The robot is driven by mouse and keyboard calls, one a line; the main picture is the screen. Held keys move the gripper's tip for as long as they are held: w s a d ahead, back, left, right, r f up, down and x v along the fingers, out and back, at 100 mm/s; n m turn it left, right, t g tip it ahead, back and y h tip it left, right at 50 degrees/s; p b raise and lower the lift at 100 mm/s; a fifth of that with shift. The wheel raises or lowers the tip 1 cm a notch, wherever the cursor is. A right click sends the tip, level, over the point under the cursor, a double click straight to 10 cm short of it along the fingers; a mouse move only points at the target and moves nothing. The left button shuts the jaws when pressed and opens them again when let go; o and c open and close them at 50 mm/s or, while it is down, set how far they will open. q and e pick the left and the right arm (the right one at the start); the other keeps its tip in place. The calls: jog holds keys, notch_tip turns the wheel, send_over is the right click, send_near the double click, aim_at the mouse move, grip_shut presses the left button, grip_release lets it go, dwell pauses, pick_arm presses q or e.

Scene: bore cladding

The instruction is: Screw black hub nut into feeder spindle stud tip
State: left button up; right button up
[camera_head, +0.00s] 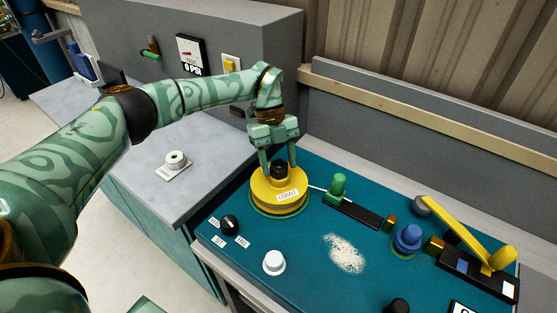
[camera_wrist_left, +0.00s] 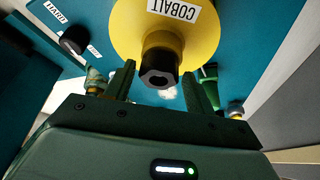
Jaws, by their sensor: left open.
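The black hub nut (camera_head: 278,169) sits upright on top of the yellow feeder (camera_head: 262,200), which carries a COBALT label. In the left wrist view the nut (camera_wrist_left: 159,76) shows its dark hexagonal end, standing out from the yellow disc (camera_wrist_left: 200,40). The stud tip is hidden by the nut. My left gripper (camera_head: 278,166) points down over the feeder, with one finger on each side of the nut. Its fingers are open; in the left wrist view (camera_wrist_left: 158,92) gaps show between them and the nut. My right gripper is not in view.
Right of the feeder stand a green knob (camera_head: 337,186), a blue knob (camera_head: 407,238) and a yellow lever (camera_head: 462,232). In front are a black dial (camera_head: 230,224) and a white button (camera_head: 273,262). White powder (camera_head: 346,253) lies on the teal panel. A grey wall rises behind.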

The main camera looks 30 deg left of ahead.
pick_arm(q)
jog(key=n, duration=0.1)
jog(key=n+t, duration=0.1)
jog(key=n, duration=0.1)
jog(key=n+h, duration=0.1)
jog(key=n, duration=0.1)
jog(key=shift+s+a+t, duration=0.15)
jog(key=shift+s+t, duration=0.1)
jog(key=shift+t, duration=0.15)
jog(key=n+t, duration=0.2)
jog(key=n, duration=0.3)
jog(key=shift+n, duration=0.4)
jog(key=c, duration=0.5)
jog(key=m+g, duration=0.1)
jog(key=m, duration=0.2)
jog(key=m+g, duration=0.1)
jog(key=m, duration=0.3)
jog(key=shift+w+g, duration=0.2)
jog(key=shift+g, duration=0.1)
jog(key=m+g, duration=0.1)
jog(key=m, duration=0.1)
jog(key=m+y, duration=0.1)
jog(key=m, duration=0.2)
jog(key=shift+g, duration=0.4)
jog(key=o, duration=0.5)
